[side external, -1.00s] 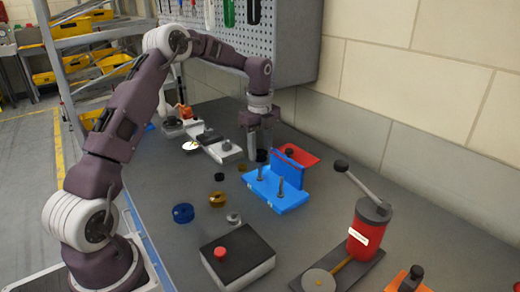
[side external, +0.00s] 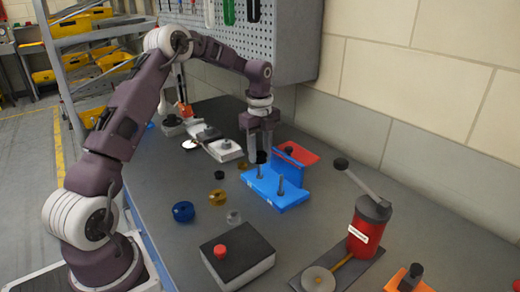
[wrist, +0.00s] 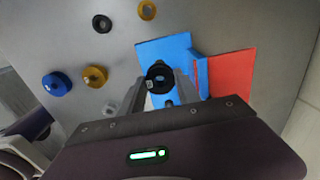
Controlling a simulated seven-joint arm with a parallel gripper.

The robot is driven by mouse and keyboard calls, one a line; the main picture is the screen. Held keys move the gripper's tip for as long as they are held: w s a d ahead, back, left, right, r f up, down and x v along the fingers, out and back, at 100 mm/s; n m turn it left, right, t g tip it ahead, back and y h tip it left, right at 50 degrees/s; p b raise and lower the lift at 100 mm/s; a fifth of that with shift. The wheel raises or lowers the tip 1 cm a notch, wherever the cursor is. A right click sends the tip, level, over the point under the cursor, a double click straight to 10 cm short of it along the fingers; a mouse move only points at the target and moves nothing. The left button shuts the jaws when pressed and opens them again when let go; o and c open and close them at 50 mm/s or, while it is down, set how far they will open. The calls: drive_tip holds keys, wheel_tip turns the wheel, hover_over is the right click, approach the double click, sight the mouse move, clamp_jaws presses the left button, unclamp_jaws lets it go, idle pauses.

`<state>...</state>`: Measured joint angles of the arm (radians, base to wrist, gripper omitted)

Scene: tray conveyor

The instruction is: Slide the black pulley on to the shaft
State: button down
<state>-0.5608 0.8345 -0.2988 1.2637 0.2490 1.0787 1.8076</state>
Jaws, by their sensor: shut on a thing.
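My gripper (side external: 260,154) points down, shut on the black pulley (side external: 261,157). The wrist view shows the black pulley (wrist: 158,72) between the two fingertips (wrist: 158,88). The blue fixture (side external: 295,199) has upright metal shafts. One shaft (side external: 260,172) stands under the pulley, and another shaft (side external: 281,184) stands bare to its right. The pulley is near the top of the first shaft. I cannot tell whether the shaft tip has entered its bore. The lower part of the fingers hides some of the fixture's blue upright wall (side external: 285,170).
A red plate (side external: 299,153) lies behind the blue wall. Loose on the table are a blue pulley (side external: 183,211), a gold one (side external: 217,196), a small black one (side external: 219,174) and a grey one (side external: 233,217). A red-button box (side external: 237,262) and red press (side external: 368,228) stand nearer.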

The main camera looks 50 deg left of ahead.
drive_tip(key=shift+f, duration=0.55)
drive_tip(key=c, duration=0.8)
unclamp_jaws()
drive_tip(key=shift+r, duration=0.1)
wheel_tip(320, 180, up, 6)
drive_tip(key=shift+r, duration=0.45)
